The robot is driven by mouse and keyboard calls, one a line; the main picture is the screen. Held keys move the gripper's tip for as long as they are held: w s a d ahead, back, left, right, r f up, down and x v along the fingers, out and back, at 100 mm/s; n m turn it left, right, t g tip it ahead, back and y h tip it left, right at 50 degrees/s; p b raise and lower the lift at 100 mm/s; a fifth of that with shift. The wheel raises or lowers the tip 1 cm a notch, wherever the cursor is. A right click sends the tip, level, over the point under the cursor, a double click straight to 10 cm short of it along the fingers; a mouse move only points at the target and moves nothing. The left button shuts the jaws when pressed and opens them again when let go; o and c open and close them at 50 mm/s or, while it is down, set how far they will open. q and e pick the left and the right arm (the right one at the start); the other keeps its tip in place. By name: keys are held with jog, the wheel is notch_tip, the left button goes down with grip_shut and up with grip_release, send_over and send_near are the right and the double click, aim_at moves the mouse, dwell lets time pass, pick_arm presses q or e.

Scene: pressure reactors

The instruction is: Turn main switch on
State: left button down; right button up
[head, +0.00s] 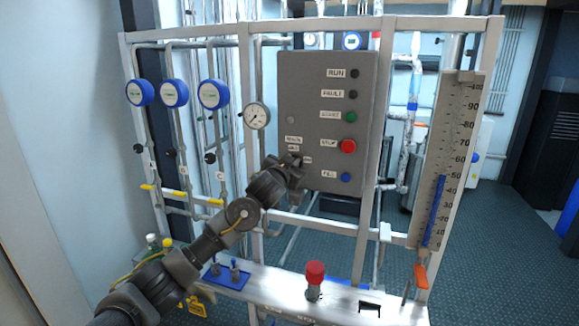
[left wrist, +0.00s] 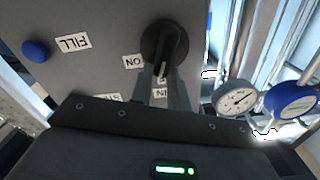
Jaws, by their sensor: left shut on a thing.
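The main switch (left wrist: 163,45) is a round black rotary knob on the grey control panel (head: 325,90). It shows in the left wrist view, where the panel appears upside down, with an ON label (left wrist: 133,62) beside it. In the head view my gripper hides the switch. My left gripper (head: 294,172) is at the lower left of the panel front. In the left wrist view its fingers (left wrist: 164,80) are shut on the switch's raised handle. The exact angle of the handle is hard to tell. My right gripper is not in view.
The panel also carries a red stop button (head: 348,146), a green button (head: 352,116) and a blue FILL button (head: 346,177). A pressure gauge (head: 256,115) and several blue round gauges (head: 213,94) hang on the frame to the left. A red-capped valve (head: 315,275) stands below.

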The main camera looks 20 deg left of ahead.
aim_at(300, 166)
pick_arm(q)
jog(key=shift+d+f+m+b, duration=0.25)
jog(key=shift+f+m+b, duration=0.2)
jog(key=shift+m+b, duration=1.45)
jog(key=shift+d+f+m+b, duration=0.35)
jog(key=shift+m+b, duration=0.65)
jog(key=shift+m, duration=1.7)
jog(key=shift+d+f+m+b, duration=0.2)
jog(key=shift+f+m+b, duration=0.3)
jog(key=shift+m+b, duration=1.4)
jog(key=shift+m+p, duration=0.4)
jog(key=shift+m, duration=0.2)
jog(key=c, duration=1.3)
grip_release()
jog(key=shift+c, duration=0.2)
jog(key=shift+s, duration=0.15)
